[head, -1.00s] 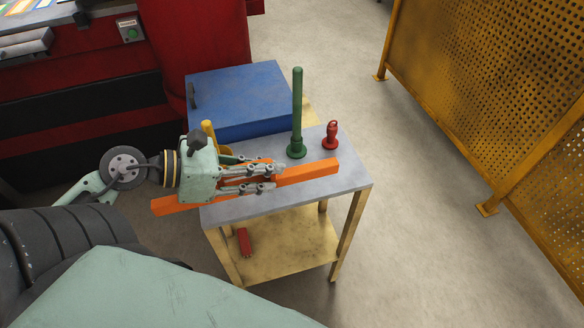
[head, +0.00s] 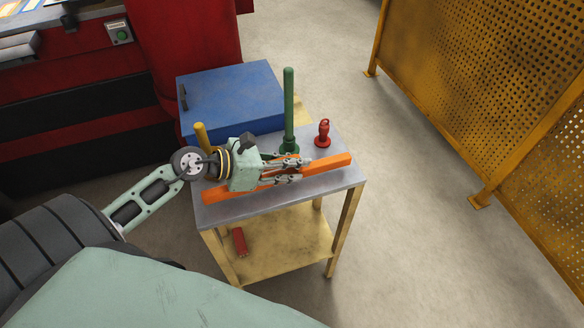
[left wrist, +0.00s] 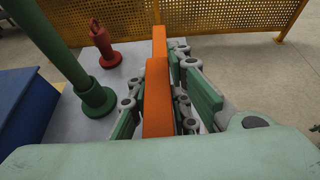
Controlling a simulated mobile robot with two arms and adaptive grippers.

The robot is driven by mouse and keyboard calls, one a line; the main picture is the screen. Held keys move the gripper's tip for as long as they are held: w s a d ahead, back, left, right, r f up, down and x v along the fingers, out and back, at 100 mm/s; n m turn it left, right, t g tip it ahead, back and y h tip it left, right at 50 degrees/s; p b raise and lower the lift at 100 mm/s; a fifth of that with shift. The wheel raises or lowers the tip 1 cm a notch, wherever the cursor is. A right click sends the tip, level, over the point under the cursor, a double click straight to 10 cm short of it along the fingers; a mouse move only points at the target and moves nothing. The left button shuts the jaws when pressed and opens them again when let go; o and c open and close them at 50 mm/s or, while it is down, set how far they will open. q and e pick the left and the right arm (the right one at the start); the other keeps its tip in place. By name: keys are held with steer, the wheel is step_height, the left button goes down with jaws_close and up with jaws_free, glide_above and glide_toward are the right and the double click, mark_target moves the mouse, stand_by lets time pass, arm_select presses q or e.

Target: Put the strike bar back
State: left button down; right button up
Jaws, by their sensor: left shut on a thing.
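The strike bar is a long orange bar (head: 333,162) in the head view, lying lengthwise over the front part of the small metal table (head: 225,213). My left gripper (head: 296,174) is shut on the bar near its middle. In the left wrist view the bar (left wrist: 158,100) runs away from me between the green finger pads (left wrist: 160,103). The bar's middle is partly hidden by my gripper in the head view. I cannot tell whether the bar touches the tabletop or is slightly above it. My right gripper is not in view.
A green upright post (head: 289,105) and a red ringed piece (head: 323,133) stand on the table behind the bar. A blue box (head: 230,95) is at the back left. A red object (head: 239,241) lies on the lower shelf. A yellow perforated fence (head: 490,90) stands at right.

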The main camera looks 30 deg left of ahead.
arm_select(q)
steer(key=shift+f, duration=0.85)
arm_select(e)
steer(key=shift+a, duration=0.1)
arm_select(q)
steer(key=shift+f, duration=0.15)
steer(key=c, duration=1.6)
jaws_free()
steer(key=shift+c, duration=0.2)
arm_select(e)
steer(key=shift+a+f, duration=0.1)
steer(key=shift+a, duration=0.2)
